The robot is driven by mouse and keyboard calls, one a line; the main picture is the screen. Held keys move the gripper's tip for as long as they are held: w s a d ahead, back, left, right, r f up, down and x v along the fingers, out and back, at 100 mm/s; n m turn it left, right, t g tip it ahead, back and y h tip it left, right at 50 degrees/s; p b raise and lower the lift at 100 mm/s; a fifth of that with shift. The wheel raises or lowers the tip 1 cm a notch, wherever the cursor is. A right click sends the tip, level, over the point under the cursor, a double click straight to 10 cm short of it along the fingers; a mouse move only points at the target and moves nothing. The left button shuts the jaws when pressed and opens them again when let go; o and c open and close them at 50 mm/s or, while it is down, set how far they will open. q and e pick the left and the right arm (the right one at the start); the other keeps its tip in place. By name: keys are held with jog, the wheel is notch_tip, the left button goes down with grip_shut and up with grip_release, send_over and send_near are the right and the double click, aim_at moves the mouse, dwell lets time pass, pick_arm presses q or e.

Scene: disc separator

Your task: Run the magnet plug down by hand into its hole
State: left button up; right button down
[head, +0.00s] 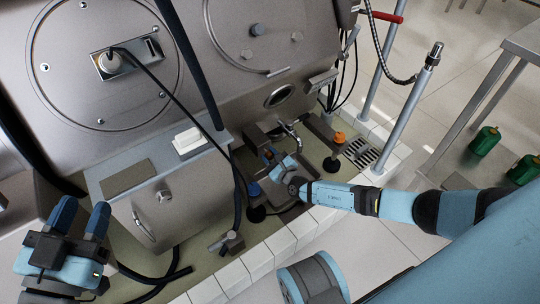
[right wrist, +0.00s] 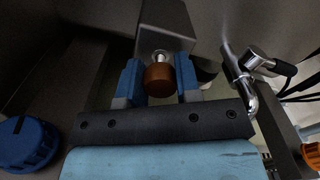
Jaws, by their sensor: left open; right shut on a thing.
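The magnet plug (right wrist: 159,80) has a copper-brown round head and a short bright shank, seen in the right wrist view. Its shank meets a grey metal block (right wrist: 165,25); the hole itself is hidden, and I cannot tell how deep the plug sits. My right gripper (right wrist: 159,84) is shut on the plug's head, one blue finger on each side. In the head view my right gripper (head: 273,155) is low beside the machine, and the plug is too small to make out. My left gripper (head: 82,218) is open and empty at the lower left.
A bent metal pipe with a lever (right wrist: 247,75) stands close to the right of my right gripper. A blue knob (right wrist: 25,142) and an orange cap (right wrist: 312,155) lie to either side. A grey cabinet (head: 160,200) stands between my grippers, with hoses beside it.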

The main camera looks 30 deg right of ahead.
jog(key=m, duration=0.3)
dwell(0.4)
jog(key=shift+m, duration=1.5)
jog(key=shift+m, duration=0.3)
jog(key=shift+d+m, duration=0.1)
jog(key=shift+m, duration=1.4)
